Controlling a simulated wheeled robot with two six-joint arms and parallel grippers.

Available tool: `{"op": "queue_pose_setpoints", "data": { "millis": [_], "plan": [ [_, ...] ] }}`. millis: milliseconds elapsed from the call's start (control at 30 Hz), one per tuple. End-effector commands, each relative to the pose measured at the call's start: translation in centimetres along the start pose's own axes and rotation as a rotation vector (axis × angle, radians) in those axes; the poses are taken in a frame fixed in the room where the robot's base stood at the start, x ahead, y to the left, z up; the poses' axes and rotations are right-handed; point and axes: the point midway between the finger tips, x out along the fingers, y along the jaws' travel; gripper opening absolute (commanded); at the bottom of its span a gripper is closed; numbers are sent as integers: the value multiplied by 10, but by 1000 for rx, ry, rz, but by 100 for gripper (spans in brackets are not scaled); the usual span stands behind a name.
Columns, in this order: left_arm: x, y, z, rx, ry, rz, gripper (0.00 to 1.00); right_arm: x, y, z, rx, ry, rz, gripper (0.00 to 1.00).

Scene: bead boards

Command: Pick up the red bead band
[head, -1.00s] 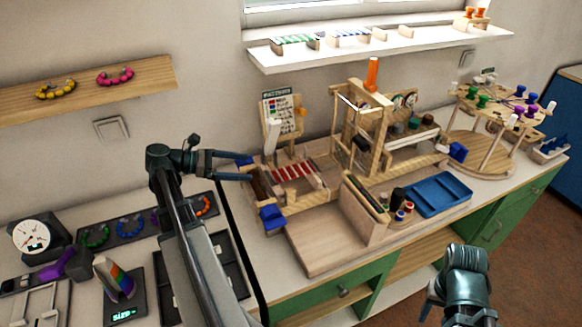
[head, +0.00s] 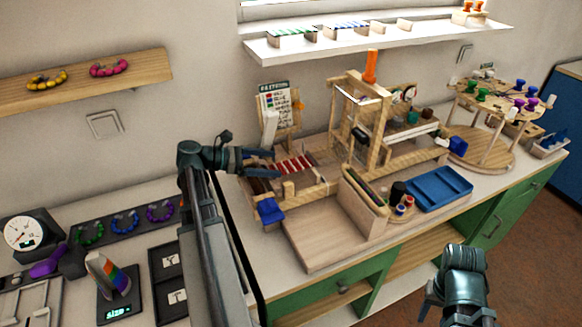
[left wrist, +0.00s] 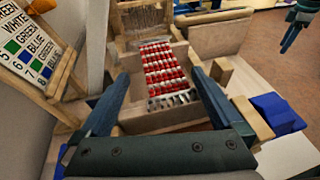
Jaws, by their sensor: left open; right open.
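The red bead band (head: 294,165), with rows of red and white beads, lies in a wooden frame (head: 262,188) on the bench. In the left wrist view the band (left wrist: 164,68) runs away from me, ending in silvery white at its near end. My left gripper (head: 275,163) is open and empty at the left side of the band. In its wrist view the fingers (left wrist: 160,82) stand to either side of the band's near end, and nothing is between them touching both. My right gripper (head: 431,298) is open and empty, low in front of the bench.
A card stand (head: 276,108) stands close behind the band. A wooden tower (head: 370,115) rises to its right, with a blue tray (head: 438,190) farther right. A blue block (head: 270,211) is at the frame's front corner. The pale wooden board (head: 318,238) in front is mostly clear.

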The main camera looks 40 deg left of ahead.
Motion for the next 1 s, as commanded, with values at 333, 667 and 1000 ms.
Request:
{"op": "queue_pose_setpoints", "data": {
  "millis": [333, 667, 1000],
  "plan": [
    [46, -1, -1, 0, 0, -3, 100, 15, -1, -1, 0, 0, 0, 50],
    [46, 0, 0, 0, 0, -1, 78, 14, -1, -1, 0, 0, 0, 50],
    [46, 0, 0, 0, 1, 0, 26, 14, -1, -1, 0, 0, 0, 50]
  ]
}}
